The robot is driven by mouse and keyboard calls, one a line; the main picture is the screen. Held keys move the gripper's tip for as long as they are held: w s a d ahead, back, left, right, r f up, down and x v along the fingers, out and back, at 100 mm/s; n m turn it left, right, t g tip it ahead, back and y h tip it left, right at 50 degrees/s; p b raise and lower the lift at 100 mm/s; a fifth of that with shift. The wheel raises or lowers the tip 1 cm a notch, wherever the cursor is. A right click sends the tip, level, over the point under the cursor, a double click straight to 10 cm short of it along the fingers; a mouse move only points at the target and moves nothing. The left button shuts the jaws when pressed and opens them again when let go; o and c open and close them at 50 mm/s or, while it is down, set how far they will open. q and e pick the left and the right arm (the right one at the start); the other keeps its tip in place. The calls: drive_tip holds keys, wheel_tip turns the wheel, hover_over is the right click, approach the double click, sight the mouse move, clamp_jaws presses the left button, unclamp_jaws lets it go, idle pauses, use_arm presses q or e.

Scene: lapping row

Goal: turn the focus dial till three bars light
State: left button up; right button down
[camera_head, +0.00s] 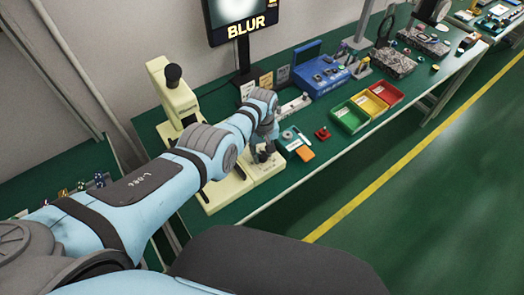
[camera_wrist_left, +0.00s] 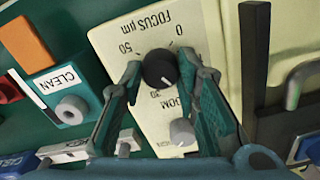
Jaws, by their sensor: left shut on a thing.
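In the head view the left gripper (camera_head: 263,152) is over the cream microscope's base (camera_head: 232,186), and the dial is hidden there. The monitor (camera_head: 243,52) reads "BLUR" in yellow; its top is cut off, so I cannot read any bars. My right gripper is out of view.
A grey knob (camera_wrist_left: 182,132) sits close to the dial on the same panel. A "CLEAN" box (camera_wrist_left: 62,92) and an orange block (camera_wrist_left: 25,45) lie beside it. Green, yellow and red trays (camera_head: 350,117) and a blue case (camera_head: 320,76) stand farther along the bench.

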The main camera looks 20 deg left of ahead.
sight(262, 154)
use_arm(q)
drive_tip(key=o, duration=1.2)
drive_tip(key=shift+c, duration=0.2)
drive_tip(key=shift+w+r, duration=0.1)
drive_tip(key=shift+r, duration=0.05)
wheel_tip(262, 154, up, 12)
drive_tip(key=shift+a+f, duration=0.1)
drive_tip(key=shift+f, duration=0.1)
